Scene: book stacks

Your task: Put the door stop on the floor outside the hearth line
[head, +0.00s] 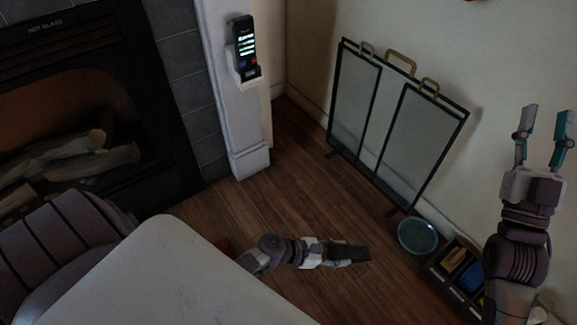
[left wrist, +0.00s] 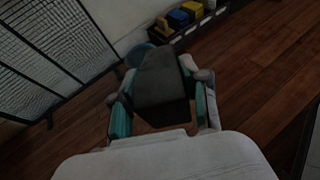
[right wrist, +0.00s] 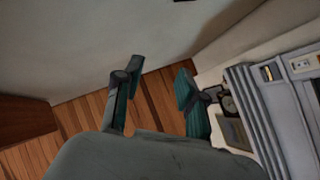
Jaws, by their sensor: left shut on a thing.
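The door stop (head: 352,254) looks like a dark wedge-shaped block. My left gripper (head: 340,252) is shut on it and holds it over the wooden floor (head: 305,205); I cannot tell how high. In the left wrist view the dark door stop (left wrist: 160,85) sits between both fingers. My right gripper (head: 545,125) is raised at the right, its fingers apart and empty. It also shows open in the right wrist view (right wrist: 158,78). A small red patch (head: 222,246) shows on the floor, partly hidden by my body. No clear hearth line shows.
A fireplace (head: 150,120) with logs is at the left. A remote (head: 244,45) sits on a white pillar (head: 228,110). A glass-panelled screen (head: 418,135) stands by the wall. A blue bowl (head: 417,236) and a dark tray (head: 440,276) of coloured blocks lie right. The middle floor is clear.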

